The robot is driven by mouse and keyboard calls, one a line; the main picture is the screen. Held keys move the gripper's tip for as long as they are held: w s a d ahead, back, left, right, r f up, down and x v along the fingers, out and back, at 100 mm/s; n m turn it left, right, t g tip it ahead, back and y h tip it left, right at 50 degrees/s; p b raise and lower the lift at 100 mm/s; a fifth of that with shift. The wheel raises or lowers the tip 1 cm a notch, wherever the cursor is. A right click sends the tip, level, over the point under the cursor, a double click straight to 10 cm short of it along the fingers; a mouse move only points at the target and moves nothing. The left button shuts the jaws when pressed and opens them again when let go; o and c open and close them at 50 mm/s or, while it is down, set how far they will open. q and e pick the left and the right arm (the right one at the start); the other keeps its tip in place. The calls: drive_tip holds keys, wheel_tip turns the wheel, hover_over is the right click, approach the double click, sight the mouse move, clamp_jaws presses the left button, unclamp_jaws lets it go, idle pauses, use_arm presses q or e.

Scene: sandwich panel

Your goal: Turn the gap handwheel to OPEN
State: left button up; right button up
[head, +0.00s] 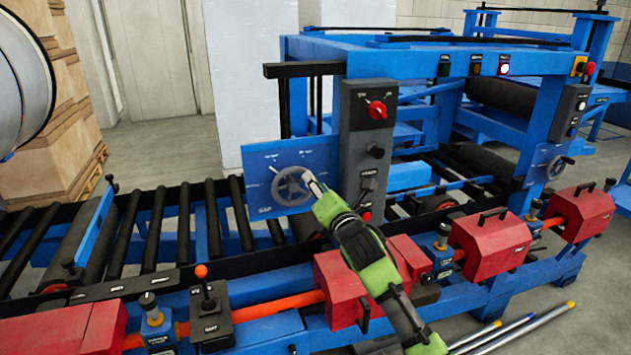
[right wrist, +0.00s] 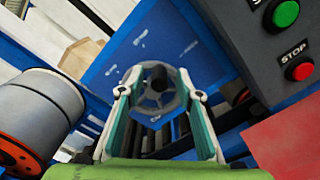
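The gap handwheel (head: 289,187) is a grey wheel on a blue panel (head: 262,160) lettered GAP, beside a dark control column. Small white marks lie above it, too small to read. My right gripper (head: 314,184) is at the wheel's right edge in the head view. In the right wrist view, my right gripper (right wrist: 160,93) is open, and the handwheel (right wrist: 158,102) shows between and just beyond its fingertips. I cannot tell whether the fingers touch the rim. My left gripper is not in view.
The control column (head: 362,135) with a red selector switch (head: 377,110) stands right of the wheel. Green and red push buttons (right wrist: 299,71) show close by in the right wrist view. Black rollers (head: 155,230) and red housings (head: 490,238) lie around and below my arm.

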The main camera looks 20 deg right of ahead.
drive_tip(key=shift+w, duration=0.5)
clamp_jaws()
